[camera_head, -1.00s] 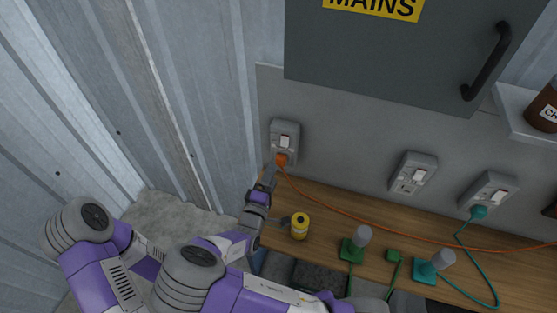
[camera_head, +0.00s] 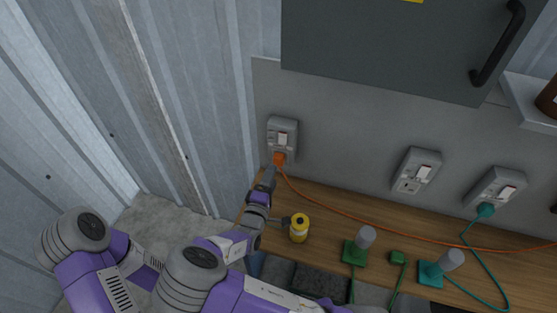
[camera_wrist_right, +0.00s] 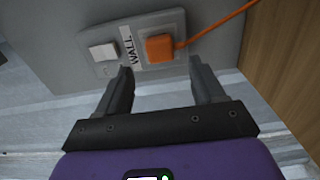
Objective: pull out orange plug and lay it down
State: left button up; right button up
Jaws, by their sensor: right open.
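The orange plug (camera_head: 279,158) sits in the leftmost wall socket (camera_head: 283,134), with its orange cable running off to the right. In the right wrist view the plug (camera_wrist_right: 159,47) is in the socket beside a white switch and the label "WALL". Nothing is held. My left gripper is not visible.
A wooden bench (camera_head: 335,200) runs below the sockets. A yellow can (camera_head: 299,229), a green stand (camera_head: 355,252) and a teal stand (camera_head: 431,273) are on it. A teal plug (camera_head: 485,210) is in the right socket. A grey cabinet (camera_head: 390,50) hangs above; corrugated metal wall is at left.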

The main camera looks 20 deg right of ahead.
aim_at(278, 163)
jog(key=shift+b+x, duration=0.3)
jog(key=shift+x, duration=3.15)
grip_shut()
jog(key=shift+s, duration=0.1)
jog(key=shift+p+v, duration=0.85)
jog(key=shift+v, duration=2.1)
